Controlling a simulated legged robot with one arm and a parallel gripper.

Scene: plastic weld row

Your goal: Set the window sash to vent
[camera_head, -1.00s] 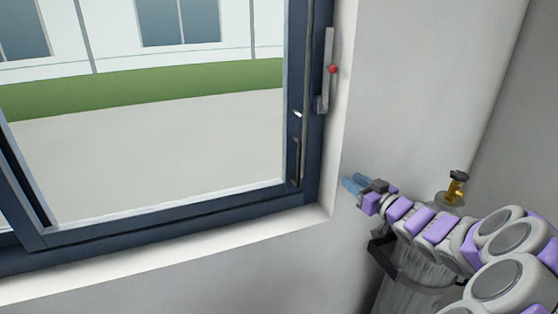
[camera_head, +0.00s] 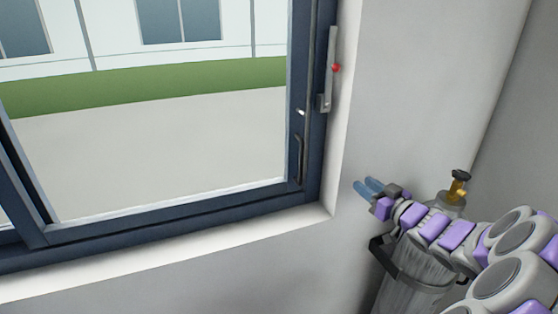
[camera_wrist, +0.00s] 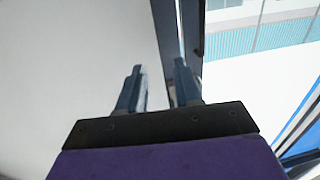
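The window sash (camera_head: 165,226) has a dark blue frame around a large pane and fills the left of the head view. A dark handle (camera_head: 298,158) sits low on its right stile. A grey lever bar with a red knob (camera_head: 335,68) is mounted on the right side of the window frame. My gripper (camera_head: 368,187) is right of the window's lower right corner, in front of the wall and apart from the sash. Its two blue fingers stand apart with nothing between them. The wrist view also shows the open fingers (camera_wrist: 160,85) with a dark frame edge (camera_wrist: 188,40) beyond.
A gas cylinder with a brass valve (camera_head: 457,187) stands in a black bracket (camera_head: 425,285) against the wall, under and behind my arm. The white sill (camera_head: 180,258) runs below the window. The wall between window and cylinder is clear.

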